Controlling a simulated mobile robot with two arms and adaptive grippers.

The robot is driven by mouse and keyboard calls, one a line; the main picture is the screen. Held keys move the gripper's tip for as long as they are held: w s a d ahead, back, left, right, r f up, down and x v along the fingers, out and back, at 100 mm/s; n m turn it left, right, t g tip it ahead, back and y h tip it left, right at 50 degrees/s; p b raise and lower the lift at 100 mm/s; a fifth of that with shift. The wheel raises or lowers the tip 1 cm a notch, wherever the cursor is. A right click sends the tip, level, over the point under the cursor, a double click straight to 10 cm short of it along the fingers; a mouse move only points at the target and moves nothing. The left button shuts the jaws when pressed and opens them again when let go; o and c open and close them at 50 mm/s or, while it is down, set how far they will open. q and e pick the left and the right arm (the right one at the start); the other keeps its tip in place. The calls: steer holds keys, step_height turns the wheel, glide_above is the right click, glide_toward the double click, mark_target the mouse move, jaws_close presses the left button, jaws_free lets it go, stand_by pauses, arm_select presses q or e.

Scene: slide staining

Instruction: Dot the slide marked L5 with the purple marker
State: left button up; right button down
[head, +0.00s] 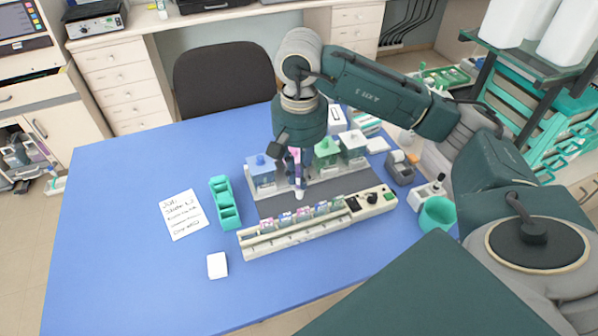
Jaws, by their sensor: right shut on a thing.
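My right gripper (297,160) hangs over the middle of the table, pointing down. It is shut on a slim upright purple marker (300,181), whose pale lower end is above the grey mat just behind the slide rack. The long cream slide rack (262,246) lies across the table in front of it and holds several slides (305,218) with coloured ends. The slide labels are too small to read, so I cannot tell which is L5. The gripper hides part of the staining jars behind it. My left gripper is not in view.
Staining jars with blue (261,170) and green (327,153) lids stand behind the rack. A teal holder (224,203), a handwritten note (185,215) and a white block (217,265) are left. A teal cup (437,215) stands right. The blue table's left front is clear.

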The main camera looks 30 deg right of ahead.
steer(key=shift+f, duration=0.5)
steer(key=shift+f+b, duration=0.45)
steer(key=shift+f, duration=0.15)
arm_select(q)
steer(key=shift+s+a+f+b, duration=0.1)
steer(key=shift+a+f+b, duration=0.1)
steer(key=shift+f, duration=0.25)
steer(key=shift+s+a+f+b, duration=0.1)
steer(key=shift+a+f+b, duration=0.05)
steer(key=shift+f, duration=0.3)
arm_select(e)
steer(key=shift+f, duration=0.85)
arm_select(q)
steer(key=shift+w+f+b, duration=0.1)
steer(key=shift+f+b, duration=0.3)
arm_select(e)
steer(key=shift+f, duration=0.35)
arm_select(q)
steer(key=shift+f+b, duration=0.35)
steer(key=shift+b, duration=0.05)
arm_select(e)
steer(key=shift+s, duration=0.1)
stand_by(1.3)
arm_select(q)
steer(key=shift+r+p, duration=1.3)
steer(key=shift+p, duration=0.05)
arm_select(e)
steer(key=shift+r, duration=3)
